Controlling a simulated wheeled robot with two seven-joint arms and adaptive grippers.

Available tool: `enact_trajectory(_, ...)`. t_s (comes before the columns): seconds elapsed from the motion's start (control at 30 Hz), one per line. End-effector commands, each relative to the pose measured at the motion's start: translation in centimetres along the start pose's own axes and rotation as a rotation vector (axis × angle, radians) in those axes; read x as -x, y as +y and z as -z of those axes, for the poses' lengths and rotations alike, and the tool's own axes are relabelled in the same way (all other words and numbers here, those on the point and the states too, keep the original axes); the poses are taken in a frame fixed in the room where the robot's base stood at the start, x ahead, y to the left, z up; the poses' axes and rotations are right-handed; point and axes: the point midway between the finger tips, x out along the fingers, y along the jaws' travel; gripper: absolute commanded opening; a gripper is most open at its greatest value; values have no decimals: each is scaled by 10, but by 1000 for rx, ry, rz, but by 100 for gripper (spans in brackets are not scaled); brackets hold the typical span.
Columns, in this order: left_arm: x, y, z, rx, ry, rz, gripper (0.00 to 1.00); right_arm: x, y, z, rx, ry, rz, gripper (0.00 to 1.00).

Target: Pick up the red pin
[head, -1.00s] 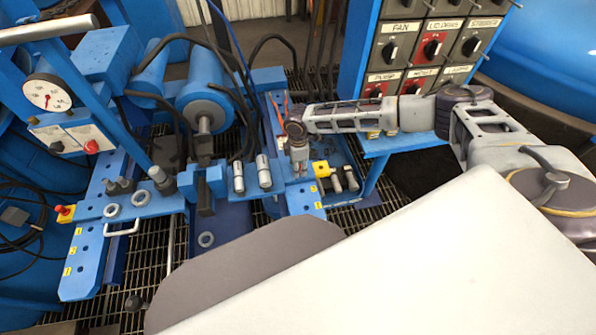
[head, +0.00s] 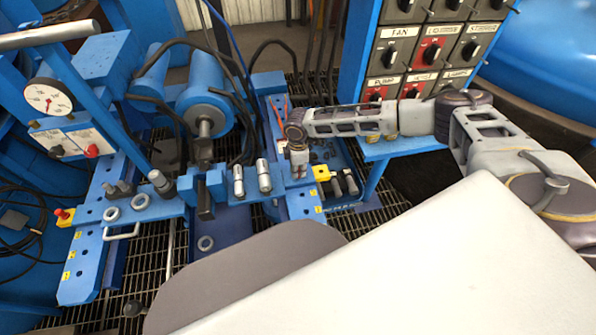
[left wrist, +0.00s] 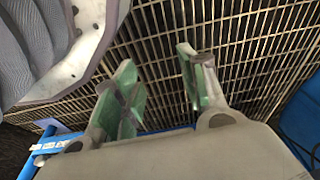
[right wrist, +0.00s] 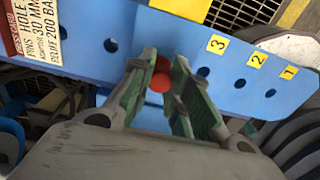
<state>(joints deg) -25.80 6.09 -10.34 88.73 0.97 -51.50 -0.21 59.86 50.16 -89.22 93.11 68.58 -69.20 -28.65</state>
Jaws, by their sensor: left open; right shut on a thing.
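The red pin (right wrist: 160,82) shows in the right wrist view as a rounded red piece between the fingers of my right gripper (right wrist: 165,60). The gripper is shut on it, over the blue plate with holes (right wrist: 115,70) numbered 1 to 3. In the head view my right gripper (head: 299,165) points down at the right end of the blue crossbar; the pin cannot be made out there. My left gripper (left wrist: 160,85) is open and empty above the floor grating in the left wrist view.
Two grey metal pins (head: 239,180) stand on the crossbar left of my right gripper. A switch panel (head: 425,50) rises behind my right arm. A blue cylinder (head: 205,105) with black hoses stands at the back.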

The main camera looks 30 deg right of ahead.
Motion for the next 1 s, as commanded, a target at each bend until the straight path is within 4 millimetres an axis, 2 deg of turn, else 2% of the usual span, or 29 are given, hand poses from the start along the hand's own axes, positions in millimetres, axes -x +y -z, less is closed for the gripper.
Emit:
enact_trajectory(0.27, -3, -1, -2, 1, 9, 3, 43, 16, 0, 0, -1, 1, -1, 0)
enact_trajectory(0.8, -38, -17, -31, 2, 24, 25, 43, 83, 1, 0, 0, 2, -1, 0)
enact_trajectory(1.0, -44, -20, -38, 2, 28, 28, 43, 97, 0, 0, 0, 1, -1, 0)
